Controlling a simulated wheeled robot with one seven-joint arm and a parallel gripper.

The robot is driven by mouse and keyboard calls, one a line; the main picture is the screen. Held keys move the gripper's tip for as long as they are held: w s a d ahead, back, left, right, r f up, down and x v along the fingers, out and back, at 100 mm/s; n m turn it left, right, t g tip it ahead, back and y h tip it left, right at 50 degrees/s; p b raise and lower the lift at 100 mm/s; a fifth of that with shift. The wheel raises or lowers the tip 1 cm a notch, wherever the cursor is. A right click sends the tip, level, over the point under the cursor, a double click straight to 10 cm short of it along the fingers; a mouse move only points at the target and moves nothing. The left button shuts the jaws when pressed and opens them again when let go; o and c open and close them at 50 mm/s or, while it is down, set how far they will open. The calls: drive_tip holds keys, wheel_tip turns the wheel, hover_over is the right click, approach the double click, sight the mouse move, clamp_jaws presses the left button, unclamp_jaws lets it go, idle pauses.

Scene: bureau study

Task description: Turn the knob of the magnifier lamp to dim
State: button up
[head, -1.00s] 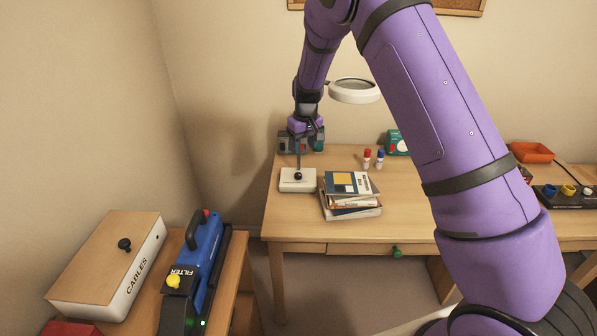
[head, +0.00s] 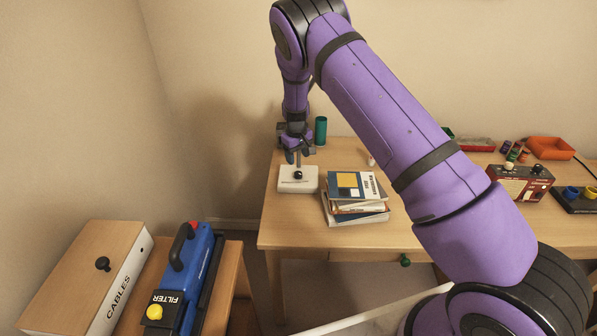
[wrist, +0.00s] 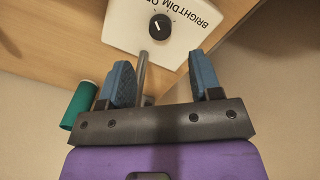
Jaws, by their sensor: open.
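The magnifier lamp's white base (head: 298,187) sits at the desk's left end, with a black knob (head: 298,174) on top. In the wrist view the base (wrist: 118,25) carries upside-down printing reading BRIGHT, DIM and a partly cut-off word beside the knob (wrist: 160,27). A pale pointer mark shows on the knob. The lamp's grey post (wrist: 142,75) rises between my fingers, nearer the left one. My gripper (head: 298,157) is open just behind and above the base; its blue fingertips (wrist: 161,68) are short of the knob. The magnifier head is hidden behind my arm.
A stack of books (head: 355,197) stands right of the base. A green cylinder (head: 320,130) stands behind, close to my gripper. A cables box (head: 85,275) and a blue filter unit (head: 190,275) are at lower left.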

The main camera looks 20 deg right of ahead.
sight(298, 173)
wheel_tip(298, 173, down, 8)
drive_tip(key=shift+d+f, duration=0.1)
drive_tip(key=shift+d, duration=0.05)
drive_tip(key=shift+c, duration=0.4)
drive_tip(key=c, duration=0.9)
drive_tip(key=shift+o, duration=0.2)
drive_tip(key=shift+m, duration=0.4)
drive_tip(key=m, duration=0.4)
drive_tip(key=shift+m, duration=0.3)
drive_tip(key=shift+w+m, duration=0.1)
drive_tip(key=shift+m, duration=2.1)
